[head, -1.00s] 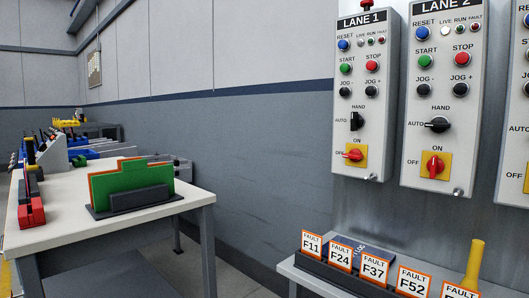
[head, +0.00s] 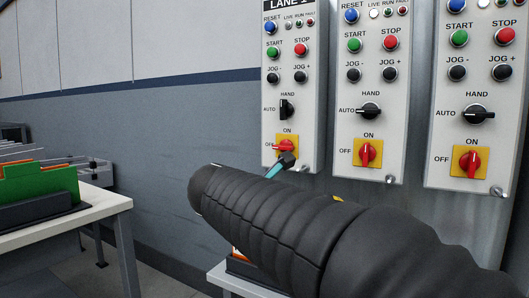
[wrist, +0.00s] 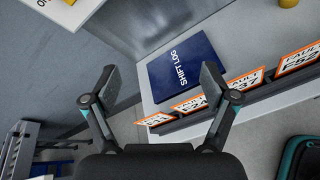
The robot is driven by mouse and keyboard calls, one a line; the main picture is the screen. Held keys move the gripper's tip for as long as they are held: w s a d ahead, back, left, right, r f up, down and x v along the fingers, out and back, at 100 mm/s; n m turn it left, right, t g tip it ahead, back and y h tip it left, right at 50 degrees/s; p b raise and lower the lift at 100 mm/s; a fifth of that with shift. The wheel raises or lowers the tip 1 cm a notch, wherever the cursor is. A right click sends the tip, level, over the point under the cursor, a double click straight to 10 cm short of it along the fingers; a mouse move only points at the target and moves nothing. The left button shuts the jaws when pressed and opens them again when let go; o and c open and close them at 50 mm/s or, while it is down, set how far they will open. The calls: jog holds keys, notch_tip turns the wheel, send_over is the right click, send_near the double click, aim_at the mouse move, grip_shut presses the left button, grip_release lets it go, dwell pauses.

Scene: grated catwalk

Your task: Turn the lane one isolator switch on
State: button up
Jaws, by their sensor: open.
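The lane 1 isolator switch (head: 285,147) is a red handle on a yellow plate, low on the LANE 1 panel (head: 273,120) in the head view. Its handle lies sideways, pointing left to OFF. My gripper (wrist: 161,82) is open and empty in the wrist view, its two fingers spread wide. In the head view one dark fingertip with a teal link shows just below the switch; whether it touches cannot be told. The rest of the gripper is hidden behind my black arm.
Two neighbouring panels have their red isolator handles (head: 368,153) upright at ON. Below, a shelf holds a blue SHIFT LOG book (wrist: 185,65) and orange-edged fault cards (wrist: 245,85). A white table (head: 85,220) with a green board (head: 45,187) stands at left.

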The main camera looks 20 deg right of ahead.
aim_at(281, 146)
jog(key=w+a+r+n+t+h, duration=0.2)
jog(key=w+r+n+h, duration=0.2)
jog(key=w+r+n, duration=0.35)
jog(key=shift+m, duration=0.55)
jog(key=x, duration=0.4)
jog(key=r+x, duration=0.1)
jog(key=x, duration=0.9)
jog(key=shift+w+r+p, duration=0.3)
jog(key=shift+w+p, duration=0.05)
jog(key=shift+p, duration=0.05)
jog(key=shift+a, duration=0.1)
jog(key=c, duration=1.2)
jog(key=shift+o, duration=0.2)
